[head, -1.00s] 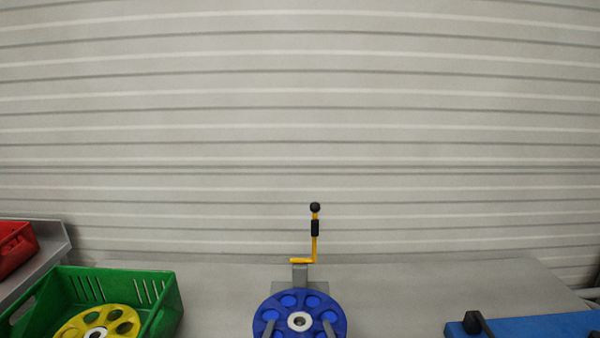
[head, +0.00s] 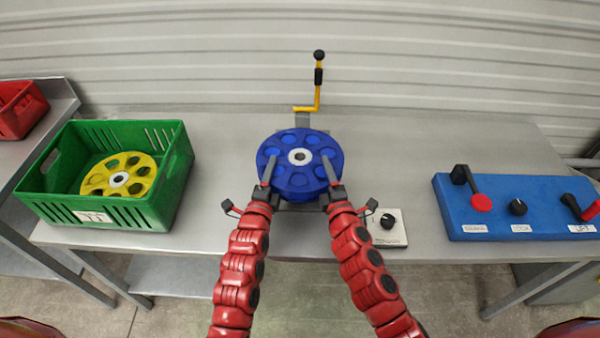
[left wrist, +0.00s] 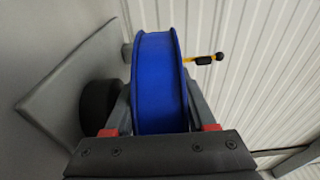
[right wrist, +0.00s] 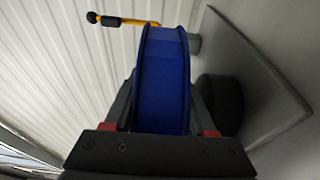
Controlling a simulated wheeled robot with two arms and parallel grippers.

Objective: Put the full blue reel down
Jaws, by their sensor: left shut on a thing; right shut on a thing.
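The blue reel (head: 299,180), a flat spoked disc with a pale hub, lies level at the back middle of the table, in front of a yellow crank. My left gripper (head: 268,172) is shut on its left rim. My right gripper (head: 329,172) is shut on its right rim. The left wrist view shows the reel's blue side (left wrist: 160,85) between the fingers, with a black round part (left wrist: 97,105) beside it on the table side. The right wrist view shows the same blue side (right wrist: 163,85) and black part (right wrist: 220,104). Any gap underneath is unclear.
A green crate (head: 125,210) holding a yellow reel (head: 105,185) stands left. The yellow crank (head: 317,90) rises behind. A small knob box (head: 390,228) sits at the front, right of centre. A blue control panel (head: 520,190) is at right.

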